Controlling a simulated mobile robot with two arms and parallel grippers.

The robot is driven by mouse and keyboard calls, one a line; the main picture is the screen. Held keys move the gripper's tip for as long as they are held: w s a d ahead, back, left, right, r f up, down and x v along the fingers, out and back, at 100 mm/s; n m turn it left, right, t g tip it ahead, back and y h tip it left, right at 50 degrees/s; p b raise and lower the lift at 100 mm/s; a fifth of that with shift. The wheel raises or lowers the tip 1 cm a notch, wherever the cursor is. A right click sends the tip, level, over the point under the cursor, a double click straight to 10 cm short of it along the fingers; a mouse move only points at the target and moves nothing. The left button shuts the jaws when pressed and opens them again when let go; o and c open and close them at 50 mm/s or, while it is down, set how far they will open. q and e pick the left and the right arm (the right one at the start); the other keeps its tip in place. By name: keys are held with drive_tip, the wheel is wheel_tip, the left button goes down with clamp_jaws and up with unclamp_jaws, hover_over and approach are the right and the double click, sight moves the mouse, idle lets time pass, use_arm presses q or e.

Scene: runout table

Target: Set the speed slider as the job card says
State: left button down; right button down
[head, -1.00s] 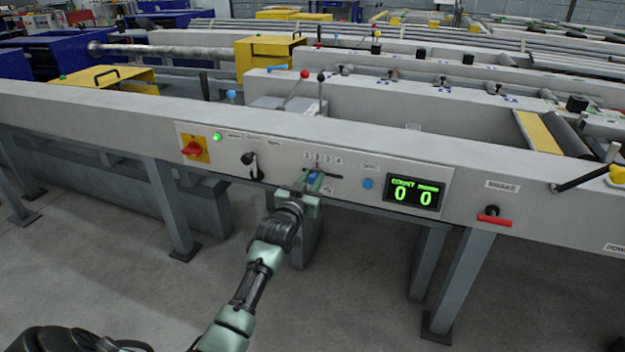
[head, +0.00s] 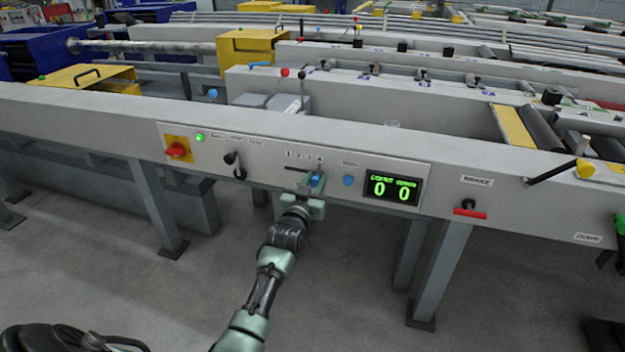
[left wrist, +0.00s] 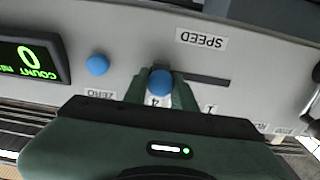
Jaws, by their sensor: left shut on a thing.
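The blue speed slider knob (left wrist: 160,82) shows in the left wrist view between my left gripper's fingers (left wrist: 160,92). It stands at the slot's end beside the number 4, with the empty slot (left wrist: 208,80) running toward 1. In the head view my left gripper (head: 315,182) is at the panel, shut on the knob (head: 316,178), with the slot (head: 297,169) showing to its left. The SPEED label (left wrist: 202,39) appears upside down in the left wrist view. I cannot make out a job card. My right gripper is not in view.
Left are a black lever (head: 233,160) and a red switch (head: 177,150). A red brake handle (head: 470,213) is farther right.

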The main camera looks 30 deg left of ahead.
use_arm(q)
drive_tip(key=shift+d+f, duration=0.1)
drive_tip(key=shift+d, duration=0.1)
drive_tip(key=c, duration=1.3)
unclamp_jaws()
drive_tip(key=shift+o, duration=0.7)
drive_tip(key=shift+w, duration=0.1)
drive_tip(key=shift+s+d, duration=0.1)
drive_tip(key=shift+s, duration=0.25)
drive_tip(key=p+v, duration=0.1)
drive_tip(key=v, duration=0.6)
drive_tip(key=shift+p, duration=0.35)
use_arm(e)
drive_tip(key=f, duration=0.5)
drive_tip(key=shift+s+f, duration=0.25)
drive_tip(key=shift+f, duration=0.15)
use_arm(q)
drive_tip(key=shift+s, duration=0.1)
